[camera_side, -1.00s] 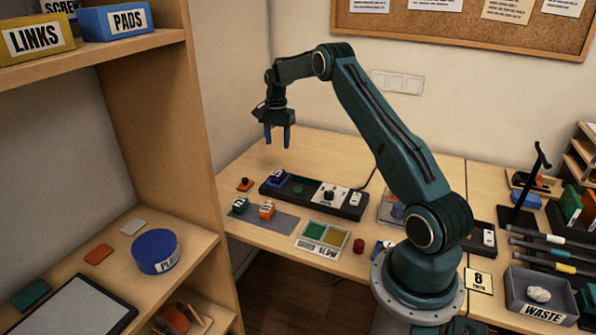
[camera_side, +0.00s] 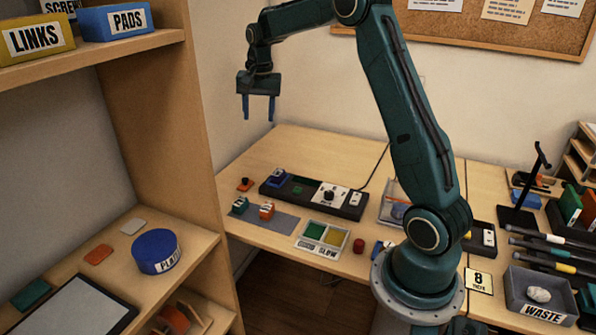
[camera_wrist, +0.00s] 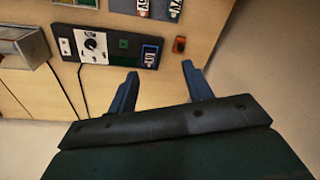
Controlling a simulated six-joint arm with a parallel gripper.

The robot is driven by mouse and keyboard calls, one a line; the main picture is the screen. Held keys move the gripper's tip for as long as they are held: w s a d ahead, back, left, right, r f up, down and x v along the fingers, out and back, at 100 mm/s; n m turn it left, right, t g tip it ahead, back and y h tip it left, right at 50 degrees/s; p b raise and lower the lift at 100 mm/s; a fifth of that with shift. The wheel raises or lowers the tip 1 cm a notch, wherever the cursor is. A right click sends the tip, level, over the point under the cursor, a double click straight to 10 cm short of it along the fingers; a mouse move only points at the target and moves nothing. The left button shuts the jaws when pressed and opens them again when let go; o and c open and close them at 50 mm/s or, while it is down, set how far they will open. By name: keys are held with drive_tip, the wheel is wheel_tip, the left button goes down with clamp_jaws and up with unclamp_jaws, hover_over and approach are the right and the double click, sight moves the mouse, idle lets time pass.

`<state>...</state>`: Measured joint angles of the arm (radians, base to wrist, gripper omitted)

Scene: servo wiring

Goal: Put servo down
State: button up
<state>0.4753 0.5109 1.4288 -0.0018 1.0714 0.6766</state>
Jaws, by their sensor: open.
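My gripper (camera_side: 258,108) is open and empty, high above the back left of the table. In the wrist view its two blue fingers (camera_wrist: 160,70) are spread with nothing between them. A blue servo (camera_side: 278,177) sits at the left end of the black tester strip (camera_side: 350,211); it also shows in the wrist view (camera_wrist: 150,56), well below and apart from the fingers. A green servo (camera_side: 240,205) and an orange servo (camera_side: 267,210) sit on a grey mat (camera_side: 277,224) in front of the strip.
A small orange-red part (camera_side: 245,184) lies left of the strip. A tray (camera_side: 322,237) with green and yellow compartments stands in front of it. A tall shelf (camera_side: 165,100) rises at the left. The table behind the strip is clear.

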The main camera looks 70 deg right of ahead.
drive_tip(key=s+a+r+n+t, duration=0.1)
drive_tip(key=s+a+r+n, duration=0.2)
drive_tip(key=s+a+r, duration=0.4)
drive_tip(key=s+a+r+n+t, duration=0.1)
drive_tip(key=s+a+r+n, duration=0.2)
drive_tip(key=s+a, duration=0.35)
drive_tip(key=s+a+f+n+t, duration=0.1)
drive_tip(key=s+a+f+n, duration=0.1)
drive_tip(key=s+a, duration=0.3)
drive_tip(key=s+a+f+n+t, duration=0.1)
drive_tip(key=s+a+n, duration=0.4)
drive_tip(key=s, duration=0.6)
drive_tip(key=shift+a+f+y, duration=0.35)
drive_tip(key=shift+a+y, duration=0.05)
drive_tip(key=shift+a, duration=0.05)
